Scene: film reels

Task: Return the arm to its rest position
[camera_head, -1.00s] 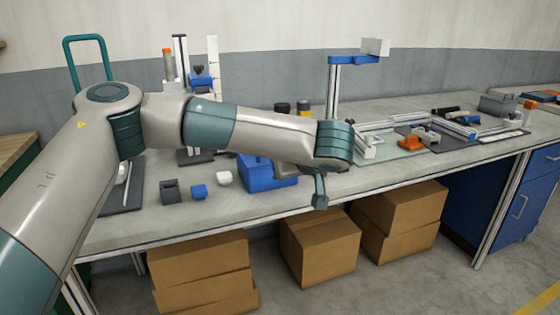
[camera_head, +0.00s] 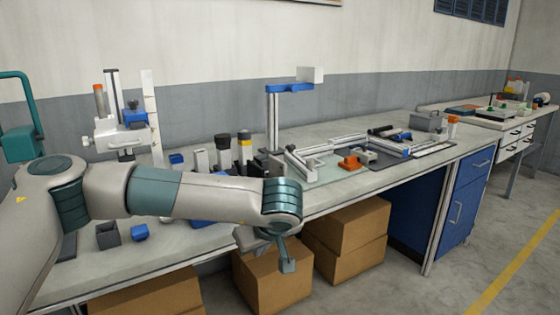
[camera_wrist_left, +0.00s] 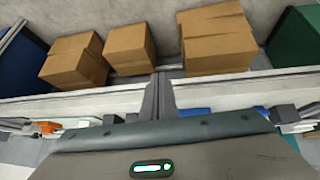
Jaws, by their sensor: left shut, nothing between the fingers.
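My left arm comes in from the left in the head view and reaches across the front of the workbench (camera_head: 330,197). Its gripper (camera_head: 288,266) points down, beyond the bench's front edge and in front of the cardboard boxes. In the left wrist view the two fingers (camera_wrist_left: 158,80) are together with nothing between them. My right gripper is in neither view.
Cardboard boxes (camera_head: 345,233) stand on the floor under the bench. On the bench are a dark grey block (camera_head: 108,235), a blue block (camera_head: 140,232), an orange part (camera_head: 350,163) and a blue-topped stand (camera_head: 290,88). A blue cabinet (camera_head: 465,200) stands at the right, with open floor beyond.

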